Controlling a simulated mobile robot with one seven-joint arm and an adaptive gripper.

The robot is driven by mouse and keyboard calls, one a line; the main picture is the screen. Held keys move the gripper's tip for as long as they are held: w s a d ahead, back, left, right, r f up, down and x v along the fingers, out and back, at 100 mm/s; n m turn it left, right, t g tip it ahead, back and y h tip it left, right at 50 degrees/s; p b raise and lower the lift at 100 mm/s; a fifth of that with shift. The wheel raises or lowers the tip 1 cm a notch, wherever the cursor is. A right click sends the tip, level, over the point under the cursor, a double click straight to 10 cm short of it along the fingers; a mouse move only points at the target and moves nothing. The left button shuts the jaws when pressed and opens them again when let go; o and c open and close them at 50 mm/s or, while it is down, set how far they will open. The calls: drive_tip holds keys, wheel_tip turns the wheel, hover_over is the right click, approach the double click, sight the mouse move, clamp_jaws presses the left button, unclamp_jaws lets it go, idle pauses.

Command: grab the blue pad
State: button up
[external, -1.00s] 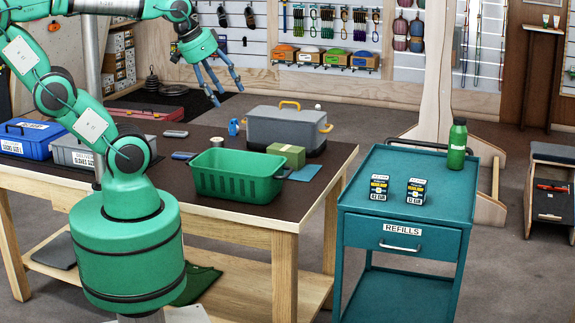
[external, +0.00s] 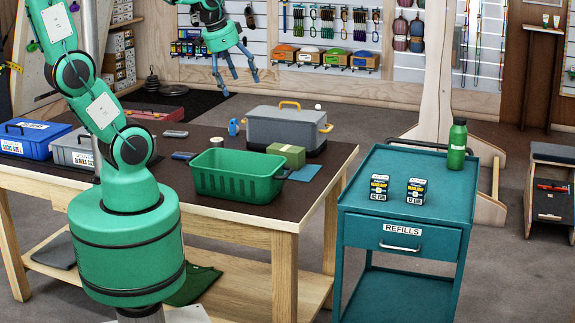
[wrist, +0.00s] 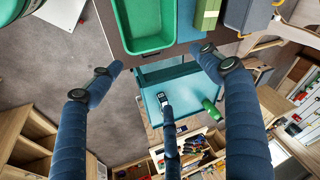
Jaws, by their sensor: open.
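The blue pad (external: 304,172) lies flat at the right end of the dark tabletop. It is in front of the green block (external: 286,155) and beside the green basket (external: 238,176), partly hidden by them. In the wrist view it shows as a blue strip (wrist: 187,20) at the top, between the basket (wrist: 145,25) and the block (wrist: 207,15). My gripper (external: 238,86) is raised at the back, up and left of the pad in the picture. Its fingers are spread and empty, and they also show apart in the wrist view (wrist: 158,78).
A grey toolbox (external: 286,130) with a yellow handle stands behind the block. A blue case (external: 32,136) and a grey case sit at the table's left. A teal cart (external: 402,230) with two small boxes and a green bottle (external: 457,144) stands to the right.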

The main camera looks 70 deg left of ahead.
drive_tip(key=w+a+f+m+g+p, duration=0.1)
drive_tip(key=w+a+f+p, duration=0.2)
drive_tip(key=a, duration=0.8)
drive_tip(key=m+g+h+p, duration=0.1)
drive_tip(key=m+g+p, duration=0.2)
drive_tip(key=m+p, duration=0.2)
hover_over(183, 155)
wheel_tip(183, 155, down, 21)
drive_tip(key=shift+s+d+f+b, duration=0.1)
drive_tip(key=shift+b, duration=0.2)
drive_tip(key=shift+f+b, duration=0.6)
drive_tip(key=shift+f, duration=3.6)
